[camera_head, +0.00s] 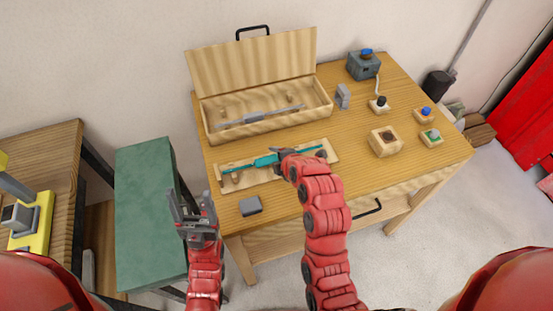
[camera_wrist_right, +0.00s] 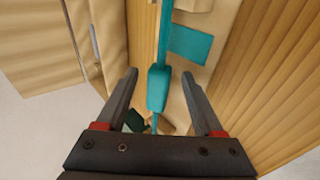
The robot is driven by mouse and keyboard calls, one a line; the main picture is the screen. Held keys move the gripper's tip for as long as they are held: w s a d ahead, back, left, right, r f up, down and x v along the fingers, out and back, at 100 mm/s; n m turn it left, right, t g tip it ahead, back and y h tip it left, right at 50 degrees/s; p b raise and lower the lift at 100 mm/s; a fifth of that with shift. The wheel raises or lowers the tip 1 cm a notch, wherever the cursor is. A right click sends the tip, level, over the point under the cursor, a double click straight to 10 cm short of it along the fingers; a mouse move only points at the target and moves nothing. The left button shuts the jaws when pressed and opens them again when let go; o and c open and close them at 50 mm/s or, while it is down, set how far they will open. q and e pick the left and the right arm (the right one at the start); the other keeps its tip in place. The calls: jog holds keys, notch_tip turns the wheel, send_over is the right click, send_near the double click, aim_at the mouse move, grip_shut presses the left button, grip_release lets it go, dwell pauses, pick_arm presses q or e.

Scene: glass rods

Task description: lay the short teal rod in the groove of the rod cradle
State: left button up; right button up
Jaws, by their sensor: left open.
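The teal rod (camera_head: 247,163), with a thicker teal middle part, lies lengthwise along a pale wooden board with small supports, which looks like the rod cradle (camera_head: 252,179). Whether it is seated in a groove cannot be told. My right gripper (camera_head: 279,152) is over the rod's middle and hides part of it. In the right wrist view the open fingers (camera_wrist_right: 160,74) stand either side of the rod (camera_wrist_right: 157,88), with gaps on both sides. A teal patch (camera_wrist_right: 190,45) is on the board. My left gripper (camera_head: 186,208) is open and empty, off the table's left front.
An open wooden box (camera_head: 270,129) holding a grey rod (camera_head: 262,117) stands behind the cradle. A grey block (camera_head: 250,206) lies in front. Small button blocks (camera_head: 385,142) and a grey device (camera_head: 364,66) are at right. A green-topped bench (camera_head: 147,215) is at left.

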jog(key=shift+s+d+r+b, duration=0.2)
jog(key=shift+s+r+b, duration=0.05)
jog(key=shift+r+b, duration=0.05)
jog(key=p+v, duration=1.6)
jog(key=p, duration=0.1)
jog(key=shift+s+r, duration=0.15)
jog(key=shift+s, duration=0.1)
